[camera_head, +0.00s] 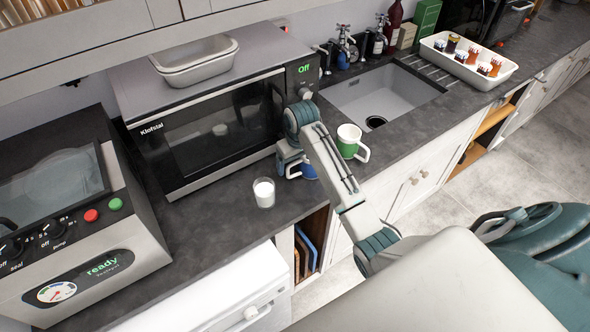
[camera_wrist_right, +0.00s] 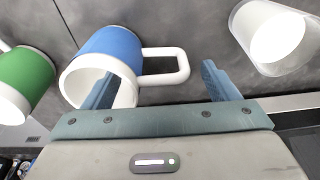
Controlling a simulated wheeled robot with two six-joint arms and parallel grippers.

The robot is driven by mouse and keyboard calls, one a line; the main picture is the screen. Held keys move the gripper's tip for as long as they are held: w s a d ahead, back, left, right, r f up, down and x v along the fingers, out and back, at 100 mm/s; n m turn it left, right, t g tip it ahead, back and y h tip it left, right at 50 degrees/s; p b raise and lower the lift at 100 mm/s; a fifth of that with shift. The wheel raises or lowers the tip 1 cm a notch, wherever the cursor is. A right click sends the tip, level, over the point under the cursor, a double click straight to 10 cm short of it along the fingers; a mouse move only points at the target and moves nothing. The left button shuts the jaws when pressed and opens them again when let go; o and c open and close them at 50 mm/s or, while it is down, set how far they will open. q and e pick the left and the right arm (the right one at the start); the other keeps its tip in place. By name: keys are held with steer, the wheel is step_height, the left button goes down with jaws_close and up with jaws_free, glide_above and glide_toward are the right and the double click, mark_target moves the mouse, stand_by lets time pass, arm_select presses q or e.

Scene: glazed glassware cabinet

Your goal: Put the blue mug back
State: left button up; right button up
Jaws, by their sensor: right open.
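The blue mug (camera_head: 310,172) stands on the dark counter in front of the black-fronted oven, partly hidden behind my right gripper (camera_head: 291,165) in the head view. In the right wrist view the blue mug (camera_wrist_right: 114,46) shows its white rim and inside, with its white handle (camera_wrist_right: 178,66) pointing right. My right gripper (camera_wrist_right: 158,78) is open, with its two fingers spread apart. The handle lies between them in that picture, and the left finger overlaps the mug's mouth. I cannot tell whether they touch. My left gripper is not in view.
A green and white mug (camera_head: 348,142) stands close on the right. A glass with white contents (camera_head: 264,192) stands on the left, near the counter's front edge. The oven (camera_head: 215,125) is behind, and the sink (camera_head: 380,97) is at the back right.

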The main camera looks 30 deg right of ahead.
steer(key=r, duration=0.1)
steer(key=r+b, duration=0.1)
steer(key=r, duration=0.2)
steer(key=shift+s, duration=0.3)
steer(key=r+p, duration=0.2)
steer(key=r, duration=0.1)
steer(key=r+p, duration=0.1)
steer(key=shift+s+r, duration=0.25)
steer(key=shift+s, duration=0.1)
steer(key=shift+w, duration=0.1)
